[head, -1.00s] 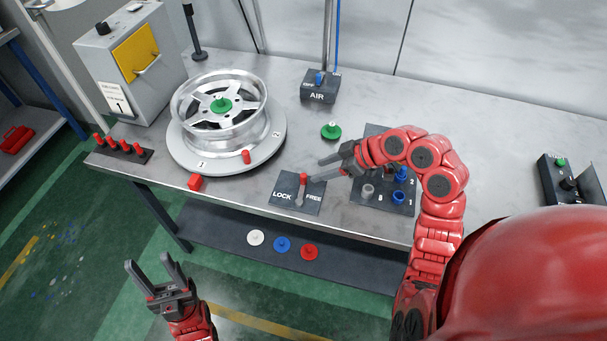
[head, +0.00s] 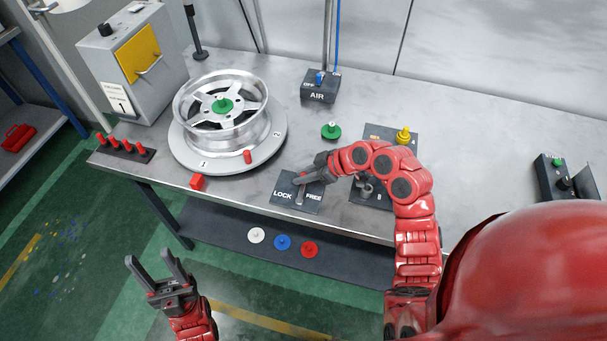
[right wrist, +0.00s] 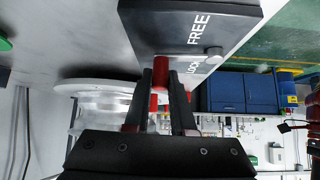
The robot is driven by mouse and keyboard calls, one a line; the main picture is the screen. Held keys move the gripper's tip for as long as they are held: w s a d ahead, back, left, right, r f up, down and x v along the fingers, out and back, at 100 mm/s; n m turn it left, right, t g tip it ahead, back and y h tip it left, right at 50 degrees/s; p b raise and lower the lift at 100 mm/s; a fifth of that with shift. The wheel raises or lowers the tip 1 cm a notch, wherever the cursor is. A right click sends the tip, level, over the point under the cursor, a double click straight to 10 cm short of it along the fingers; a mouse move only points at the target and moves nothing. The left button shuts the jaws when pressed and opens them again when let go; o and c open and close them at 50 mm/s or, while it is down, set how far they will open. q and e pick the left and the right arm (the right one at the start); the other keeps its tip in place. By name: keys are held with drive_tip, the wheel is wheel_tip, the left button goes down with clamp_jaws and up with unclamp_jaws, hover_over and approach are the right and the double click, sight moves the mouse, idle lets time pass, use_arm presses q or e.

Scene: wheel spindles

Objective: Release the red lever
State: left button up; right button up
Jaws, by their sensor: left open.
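The red lever (right wrist: 161,72) stands on the dark LOCK/FREE plate (head: 285,189) near the table's front edge. In the head view its grip is mostly hidden by my right gripper (head: 308,171), which has come in from the right at the lever. In the right wrist view the lever's red grip shows between the two fingertips of my right gripper (right wrist: 160,82), filling most of the gap. I cannot tell whether the fingers press on it. My left gripper (head: 152,264) is open and empty, in front of the table.
A wheel (head: 220,110) sits on a round turntable (head: 190,157) left of the lever. The AIR box (head: 319,88) and a green knob (head: 331,131) are behind; a dark numbered plate (head: 372,202) is to the right.

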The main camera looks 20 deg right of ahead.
clamp_jaws()
drive_tip(key=shift+s+d+r+m+t+h+p, duration=0.1)
drive_tip(key=shift+s+d+m+t+h+p, duration=0.15)
drive_tip(key=shift+m, duration=0.25)
drive_tip(key=shift+s+d+m+t+h+p, duration=0.15)
drive_tip(key=shift+m+t+h+p, duration=0.15)
drive_tip(key=shift+m, duration=0.2)
drive_tip(key=shift+s+d+m+t+h, duration=0.25)
drive_tip(key=shift+d+m+t+h, duration=0.15)
drive_tip(key=shift+m, duration=0.4)
drive_tip(key=shift+m+p, duration=0.3)
drive_tip(key=o, duration=0.6)
unclamp_jaws()
